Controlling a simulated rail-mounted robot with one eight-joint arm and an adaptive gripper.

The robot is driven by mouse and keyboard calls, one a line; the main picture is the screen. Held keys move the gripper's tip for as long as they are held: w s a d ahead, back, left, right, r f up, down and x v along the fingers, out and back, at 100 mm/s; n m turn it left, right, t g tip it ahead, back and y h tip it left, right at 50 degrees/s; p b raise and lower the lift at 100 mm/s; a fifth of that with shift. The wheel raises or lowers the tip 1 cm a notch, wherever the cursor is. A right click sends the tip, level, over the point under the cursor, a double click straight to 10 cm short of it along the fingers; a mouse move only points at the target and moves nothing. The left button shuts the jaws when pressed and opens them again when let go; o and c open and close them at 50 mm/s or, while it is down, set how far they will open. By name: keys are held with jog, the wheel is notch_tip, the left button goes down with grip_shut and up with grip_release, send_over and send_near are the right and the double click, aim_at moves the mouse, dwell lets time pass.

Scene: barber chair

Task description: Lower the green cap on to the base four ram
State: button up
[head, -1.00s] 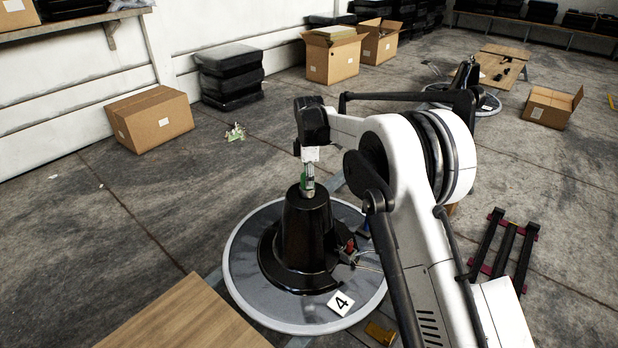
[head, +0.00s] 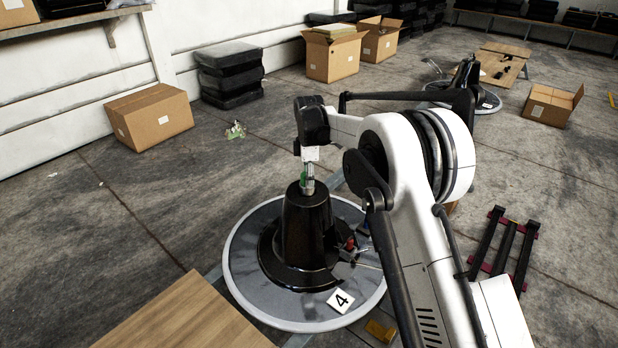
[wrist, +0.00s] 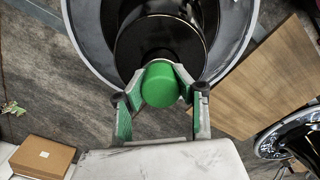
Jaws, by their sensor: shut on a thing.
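The green cap (wrist: 160,86) is between the two fingers of my gripper (wrist: 160,92) in the wrist view, and the fingers are shut on it. In the head view my gripper (head: 307,172) is small and points down over the top of base four. Base four is a glossy black cone (head: 303,230) on a round grey plate (head: 250,290) with a white "4" label (head: 340,301). In the wrist view the black base (wrist: 175,40) lies just beyond the cap. The ram is largely hidden by the cap and gripper, so I cannot tell whether they touch.
Red and dark fittings (head: 350,246) with a thin rod stick out at the cone's right. A wooden top (head: 185,315) is at front left. A closed carton (head: 150,117) is on the floor at left. Dark bars (head: 505,245) lie at right. Floor left of the plate is mostly clear.

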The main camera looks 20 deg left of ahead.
jog(key=shift+f, duration=0.2)
jog(key=o, duration=0.9)
jog(key=shift+r+p, duration=1.9)
jog(key=shift+r, duration=2.65)
